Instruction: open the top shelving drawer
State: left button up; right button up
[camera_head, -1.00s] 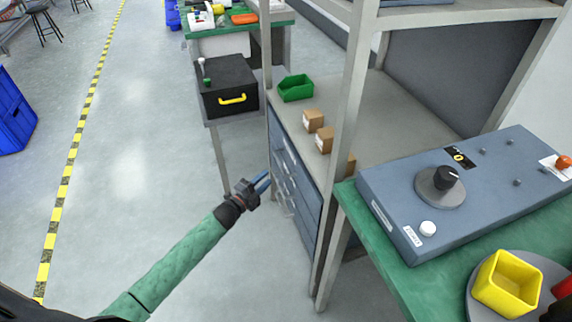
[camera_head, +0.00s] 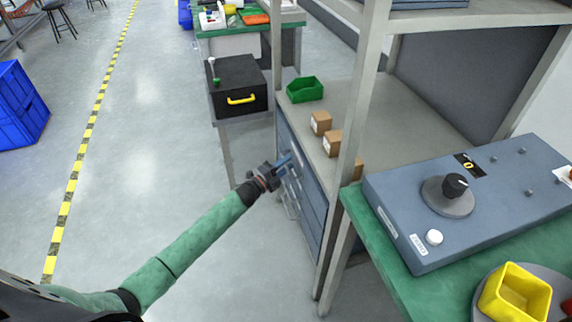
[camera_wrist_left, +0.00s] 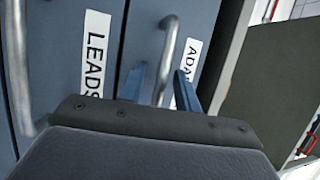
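The blue shelving unit's drawer fronts (camera_head: 312,208) face left below the grey worktop, with bar handles. My left gripper (camera_head: 285,163) is at the upper drawers. In the left wrist view, the top drawer (camera_wrist_left: 220,22) carries a partly hidden label starting "ADA", and the drawer below it (camera_wrist_left: 62,60) is labelled "LEADS". The top drawer's metal bar handle (camera_wrist_left: 165,62) shows between my two blue, parted fingertips. I cannot tell whether they touch it. Both drawers look shut. The lower end of the handle is hidden behind the gripper body. My right gripper is not in view.
A grey shelving post (camera_head: 345,190) stands right of the drawers. A green bin (camera_head: 305,89) and small brown boxes (camera_head: 321,122) sit on the worktop. A black case (camera_head: 238,85) with a yellow handle stands behind.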

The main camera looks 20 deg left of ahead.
pick_arm(q)
jog(key=shift+w, duration=0.1)
grip_shut()
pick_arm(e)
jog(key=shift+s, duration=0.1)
